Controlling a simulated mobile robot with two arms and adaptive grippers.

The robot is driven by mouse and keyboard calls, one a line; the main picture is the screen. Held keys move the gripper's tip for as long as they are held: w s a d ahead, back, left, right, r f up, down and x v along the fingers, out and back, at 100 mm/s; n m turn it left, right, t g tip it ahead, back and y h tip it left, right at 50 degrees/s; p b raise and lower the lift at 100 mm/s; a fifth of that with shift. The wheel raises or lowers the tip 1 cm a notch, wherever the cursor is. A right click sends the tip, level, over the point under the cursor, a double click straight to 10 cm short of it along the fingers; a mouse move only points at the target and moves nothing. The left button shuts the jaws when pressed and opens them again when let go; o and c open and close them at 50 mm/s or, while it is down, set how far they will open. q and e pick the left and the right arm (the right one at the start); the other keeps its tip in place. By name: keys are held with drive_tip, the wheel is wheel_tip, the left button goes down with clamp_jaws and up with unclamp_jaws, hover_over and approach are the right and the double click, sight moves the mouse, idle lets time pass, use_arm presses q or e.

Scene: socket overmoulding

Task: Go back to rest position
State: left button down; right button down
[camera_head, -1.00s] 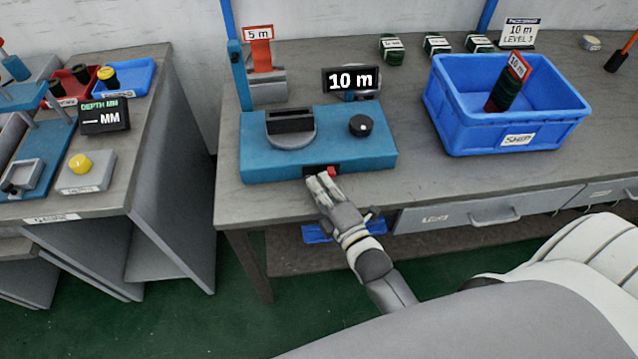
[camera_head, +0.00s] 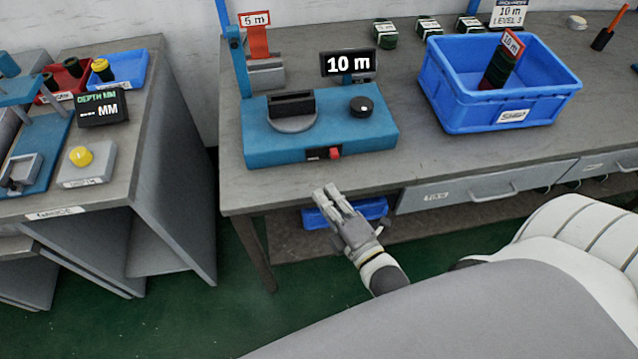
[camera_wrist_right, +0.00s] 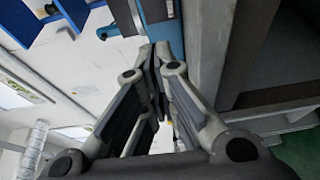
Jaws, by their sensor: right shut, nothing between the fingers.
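My right gripper (camera_head: 326,191) is shut and empty, just off the front edge of the workbench. It hangs in front of the blue test device (camera_head: 365,139), apart from it, below a small red switch (camera_head: 335,153) on the device's front. In the right wrist view the fingers (camera_wrist_right: 156,55) meet at their tips with nothing between them. My left gripper is not in view.
The workbench (camera_head: 410,170) carries a display reading 10 m (camera_head: 348,63) and a blue bin (camera_head: 470,115) holding a dark green coil with a red tag. A blue bin (camera_head: 312,218) sits under the bench. A second table (camera_head: 150,130) stands left across a gap.

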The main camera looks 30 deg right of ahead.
drive_tip(key=shift+s+d, duration=0.1)
drive_tip(key=shift+s, duration=0.5)
drive_tip(key=s+a+f+m+g, duration=0.1)
drive_tip(key=s+f+m+g, duration=0.2)
drive_tip(key=f, duration=0.7)
drive_tip(key=s+f+m+g, duration=0.3)
drive_tip(key=s+f, duration=0.1)
drive_tip(key=f, duration=0.7)
drive_tip(key=s+a+f+m+g, duration=0.1)
drive_tip(key=s+f+m+g, duration=0.2)
drive_tip(key=f, duration=0.7)
drive_tip(key=s+d+f+m+g, duration=0.2)
drive_tip(key=s+f, duration=0.5)
drive_tip(key=s, duration=0.4)
drive_tip(key=s+d+f+m+g+h, duration=0.1)
drive_tip(key=s+d+f+m+g, duration=0.1)
drive_tip(key=s+f+m+g, duration=0.3)
drive_tip(key=s+f+g, duration=0.1)
drive_tip(key=s+f, duration=0.2)
drive_tip(key=s, duration=0.3)
drive_tip(key=shift+d, duration=0.35)
